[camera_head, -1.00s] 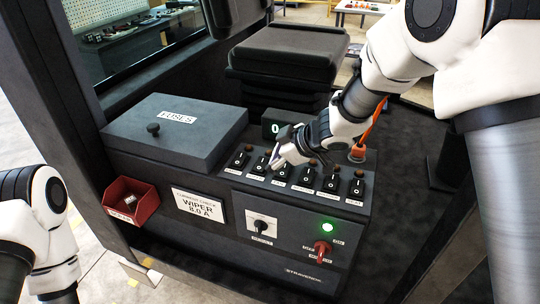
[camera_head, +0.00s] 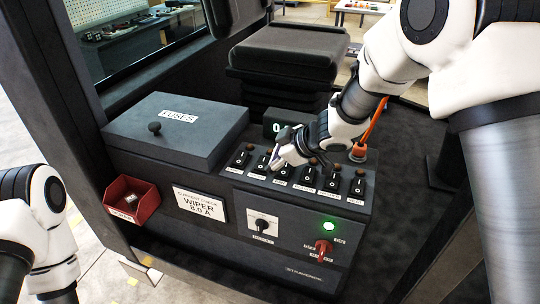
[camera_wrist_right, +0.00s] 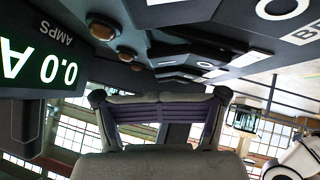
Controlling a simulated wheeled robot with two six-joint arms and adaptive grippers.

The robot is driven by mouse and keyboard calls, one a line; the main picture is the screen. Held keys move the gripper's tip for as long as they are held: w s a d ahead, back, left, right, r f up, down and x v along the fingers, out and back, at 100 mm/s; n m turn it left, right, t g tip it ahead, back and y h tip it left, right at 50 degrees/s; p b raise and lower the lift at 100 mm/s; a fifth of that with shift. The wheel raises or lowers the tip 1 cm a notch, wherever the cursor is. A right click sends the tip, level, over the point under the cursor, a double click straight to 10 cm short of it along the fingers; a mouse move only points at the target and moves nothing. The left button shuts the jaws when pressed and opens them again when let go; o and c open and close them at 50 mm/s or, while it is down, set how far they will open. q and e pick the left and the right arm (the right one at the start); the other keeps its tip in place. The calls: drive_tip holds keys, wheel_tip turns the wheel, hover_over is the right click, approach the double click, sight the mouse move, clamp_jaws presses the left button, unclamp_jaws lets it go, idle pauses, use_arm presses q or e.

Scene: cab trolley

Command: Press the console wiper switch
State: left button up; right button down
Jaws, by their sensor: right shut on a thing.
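The console (camera_head: 245,185) has a row of black rocker switches marked 0 and I, each with a small white label below. I cannot read which label says wiper. My right gripper (camera_head: 274,163) is low over the left part of the row, by the second and third switches (camera_head: 283,173), and hides part of them. I cannot tell whether it touches one. An amps display (camera_wrist_right: 40,65) reads 0.0. My left gripper is out of view.
A card (camera_head: 201,206) reads "current check wiper 8.0 A". A closed fuse box (camera_head: 165,145) and a red bin (camera_head: 148,204) are on the left. Brown round lamps (camera_head: 360,150) stand behind the switches. A green light (camera_head: 327,227) and red knob (camera_head: 322,247) are on the front.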

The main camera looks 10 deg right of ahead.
sight(266, 168)
drive_tip(key=shift+s+a, duration=0.1)
drive_tip(key=shift+s+a, duration=0.4)
drive_tip(key=shift+s, duration=0.2)
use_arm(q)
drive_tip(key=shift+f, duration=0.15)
use_arm(e)
drive_tip(key=shift+r, duration=0.1)
drive_tip(key=r+p, duration=0.2)
drive_tip(key=p, duration=0.1)
drive_tip(key=r+p, duration=0.1)
drive_tip(key=r, duration=0.1)
drive_tip(key=shift+s+a, duration=0.3)
drive_tip(key=shift+a, duration=0.05)
drive_tip(key=s+r, duration=0.1)
drive_tip(key=s+d+r, duration=0.1)
drive_tip(key=s, duration=0.1)
drive_tip(key=shift+s+r+b, duration=0.15)
drive_tip(key=shift+s+b, duration=0.05)
drive_tip(key=shift+b, duration=0.1)
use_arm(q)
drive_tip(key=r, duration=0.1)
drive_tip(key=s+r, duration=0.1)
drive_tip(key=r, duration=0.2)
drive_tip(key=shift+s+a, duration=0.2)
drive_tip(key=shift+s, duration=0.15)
use_arm(e)
drive_tip(key=v, duration=0.6)
drive_tip(key=shift+s, duration=0.15)
